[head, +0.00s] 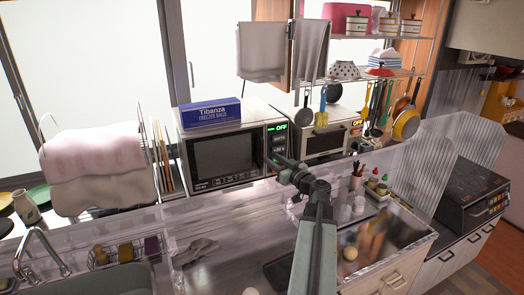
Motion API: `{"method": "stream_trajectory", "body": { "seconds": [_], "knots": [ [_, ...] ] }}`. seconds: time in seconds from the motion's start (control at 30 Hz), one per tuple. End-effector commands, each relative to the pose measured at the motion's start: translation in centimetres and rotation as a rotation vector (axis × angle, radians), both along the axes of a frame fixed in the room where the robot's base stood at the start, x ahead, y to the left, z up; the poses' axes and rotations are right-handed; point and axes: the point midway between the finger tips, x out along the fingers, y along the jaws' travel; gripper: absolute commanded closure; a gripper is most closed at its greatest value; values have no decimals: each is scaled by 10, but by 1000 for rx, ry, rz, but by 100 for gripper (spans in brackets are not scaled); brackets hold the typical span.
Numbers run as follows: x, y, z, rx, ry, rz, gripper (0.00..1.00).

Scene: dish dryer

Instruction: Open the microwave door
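The microwave (225,158) stands on the counter left of centre, with a dark window in its front. Its door looks shut, and a control panel with a green "OFF" display (278,127) is on its right side. My gripper (276,164) is at the lower right of the microwave front, overlapping the panel edge in the picture. It is small and dark, so I cannot tell whether its fingers are open or shut, or whether they touch the microwave. My arm covers part of the counter below it.
A blue freezer bag box (211,113) lies on top of the microwave. A second oven (322,141) stands to its right. A dish rack with towels (95,165) is at left. A sink tap (42,250) and clear splash panels edge the counter.

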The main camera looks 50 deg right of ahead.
Motion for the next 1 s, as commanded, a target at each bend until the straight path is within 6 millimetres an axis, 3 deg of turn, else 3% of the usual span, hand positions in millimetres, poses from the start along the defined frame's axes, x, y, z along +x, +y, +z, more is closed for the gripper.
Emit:
{"method": "stream_trajectory", "body": {
  "seconds": [0.17,0.5,0.77,0.8,0.9,0.93,1.0],
  "knots": [
    [15,-2,-1,1,1,6,65],
    [73,-13,-1,1,2,8,65],
    [79,-12,-1,2,2,6,65],
    [79,-12,-1,2,2,7,68],
    [79,-12,-1,2,2,7,95],
    [79,-12,-1,2,2,7,100],
    [79,-12,-1,2,2,7,100]
  ]
}}
